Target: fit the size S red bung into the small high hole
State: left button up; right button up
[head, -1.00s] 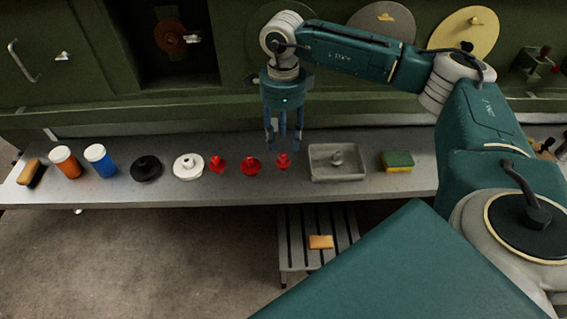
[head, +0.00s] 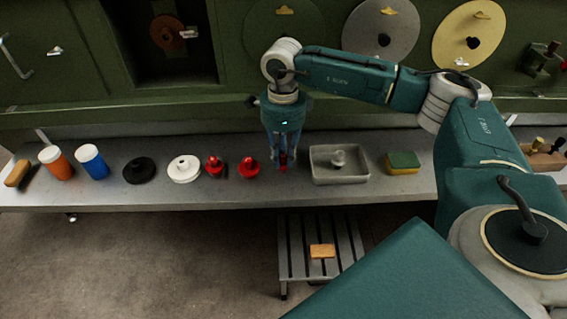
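Three red bungs stand in a row on the metal shelf: one at the left (head: 214,167), one in the middle (head: 248,168) and the smallest-looking one (head: 283,160) at the right. My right gripper (head: 281,163) points straight down over the rightmost bung, its blue fingers around it and partly hiding it. Whether the fingers press on it is too small to tell. The bung still appears at shelf level. My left gripper is out of view. I cannot make out which opening in the green wall is the small high hole.
The shelf (head: 120,196) also holds a black flanged piece (head: 139,171), a white one (head: 184,169), orange (head: 57,163) and blue (head: 92,162) containers, a grey tray (head: 340,178) and a sponge (head: 403,162). Grey (head: 366,30) and yellow (head: 452,35) discs are on the wall. A slatted step (head: 294,250) stands below.

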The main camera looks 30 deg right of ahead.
aim_at(283, 156)
grip_shut()
jog(key=shift+r+p, duration=0.95)
jog(key=shift+r, duration=0.8)
jog(key=shift+r+p, duration=0.85)
jog(key=shift+r, duration=0.55)
jog(key=shift+f, duration=0.1)
